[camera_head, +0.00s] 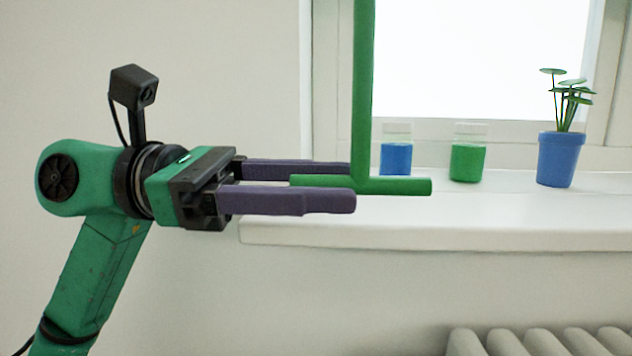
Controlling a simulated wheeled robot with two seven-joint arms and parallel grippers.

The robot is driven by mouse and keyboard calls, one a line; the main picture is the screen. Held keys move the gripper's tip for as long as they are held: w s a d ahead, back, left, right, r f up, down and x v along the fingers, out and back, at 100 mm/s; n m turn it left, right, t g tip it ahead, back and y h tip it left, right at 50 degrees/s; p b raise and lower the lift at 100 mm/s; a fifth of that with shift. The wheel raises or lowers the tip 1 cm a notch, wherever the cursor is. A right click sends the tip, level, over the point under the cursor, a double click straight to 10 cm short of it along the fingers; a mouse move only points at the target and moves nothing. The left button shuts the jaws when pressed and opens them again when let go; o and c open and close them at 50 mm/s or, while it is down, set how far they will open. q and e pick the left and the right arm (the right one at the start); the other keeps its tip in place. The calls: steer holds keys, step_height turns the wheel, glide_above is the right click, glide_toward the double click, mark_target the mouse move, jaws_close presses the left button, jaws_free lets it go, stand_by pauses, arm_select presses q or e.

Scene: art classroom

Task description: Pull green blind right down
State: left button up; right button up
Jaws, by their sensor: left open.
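The green blind's pull handle shows in the head view as a vertical green rod (363,90) ending in a short horizontal green bar (400,187). The rod runs up out of the picture, and the blind itself is not visible. My left gripper (345,185) comes in from the left with its two purple fingers open. The fingers lie on either side of the left half of the bar, one in front and one behind. The near finger hides part of the bar, and I cannot tell whether either finger touches it. My right gripper is not in view.
A white windowsill (440,235) runs below the window. On it stand a blue paint jar (396,158), a green paint jar (468,162) and a blue plant pot (560,160). A radiator (540,343) is at the bottom right. The wall at left is bare.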

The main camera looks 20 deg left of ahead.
arm_select(q)
steer(key=shift+a, duration=0.1)
steer(key=shift+a, duration=0.3)
steer(key=b+v, duration=0.1)
steer(key=v, duration=1.3)
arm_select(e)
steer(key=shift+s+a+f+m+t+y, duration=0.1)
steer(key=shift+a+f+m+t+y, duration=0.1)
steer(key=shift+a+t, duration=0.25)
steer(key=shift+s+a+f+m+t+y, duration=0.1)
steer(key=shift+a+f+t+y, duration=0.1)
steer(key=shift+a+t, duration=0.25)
arm_select(q)
steer(key=shift+s+d, duration=0.1)
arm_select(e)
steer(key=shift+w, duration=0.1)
